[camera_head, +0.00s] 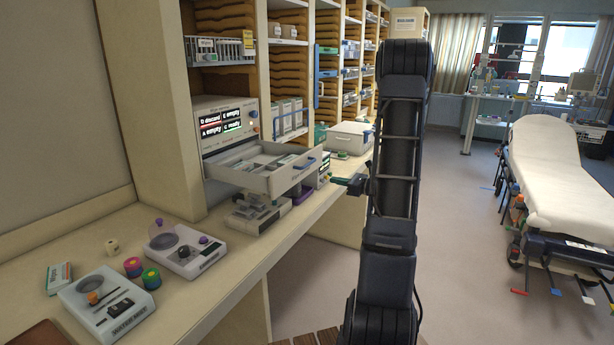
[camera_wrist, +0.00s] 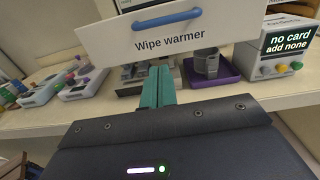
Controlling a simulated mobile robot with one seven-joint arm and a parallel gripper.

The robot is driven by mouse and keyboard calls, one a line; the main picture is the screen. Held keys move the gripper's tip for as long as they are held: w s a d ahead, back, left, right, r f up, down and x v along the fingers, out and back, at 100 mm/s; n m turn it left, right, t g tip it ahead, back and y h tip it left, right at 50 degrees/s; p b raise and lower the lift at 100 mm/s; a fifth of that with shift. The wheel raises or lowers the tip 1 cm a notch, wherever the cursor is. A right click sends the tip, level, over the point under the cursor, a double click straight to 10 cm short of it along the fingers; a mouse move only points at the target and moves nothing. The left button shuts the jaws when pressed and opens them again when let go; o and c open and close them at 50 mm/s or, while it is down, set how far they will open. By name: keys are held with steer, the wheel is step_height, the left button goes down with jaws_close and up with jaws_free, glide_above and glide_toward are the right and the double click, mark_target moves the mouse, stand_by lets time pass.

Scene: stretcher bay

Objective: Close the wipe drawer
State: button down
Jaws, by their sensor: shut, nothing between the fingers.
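The wipe drawer (camera_head: 290,182) is pulled out of the white wipe warmer cabinet (camera_head: 209,108) over the counter. Its inside shows compartments with pale packs. Its front, labelled "Wipe warmer" (camera_wrist: 205,40), faces me in the wrist view, with a blue handle (camera_wrist: 167,18) across it. My gripper (camera_head: 352,183) is in front and to the right of the drawer in the head view, apart from it. In the wrist view, the teal fingers (camera_wrist: 158,72) are together and empty, with their tips just under the front's lower edge in the picture.
Below the drawer are a grey device (camera_head: 252,214) and a purple tray (camera_wrist: 222,77). A "no card" reader (camera_wrist: 283,55) stands right of it. Several small devices and coloured pots (camera_head: 133,267) occupy the near counter (camera_head: 195,318). A stretcher (camera_head: 555,170) stands across open floor.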

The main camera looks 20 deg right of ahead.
glide_toward(300, 173)
steer(key=x, duration=0.7)
stand_by(0.3)
stand_by(0.3)
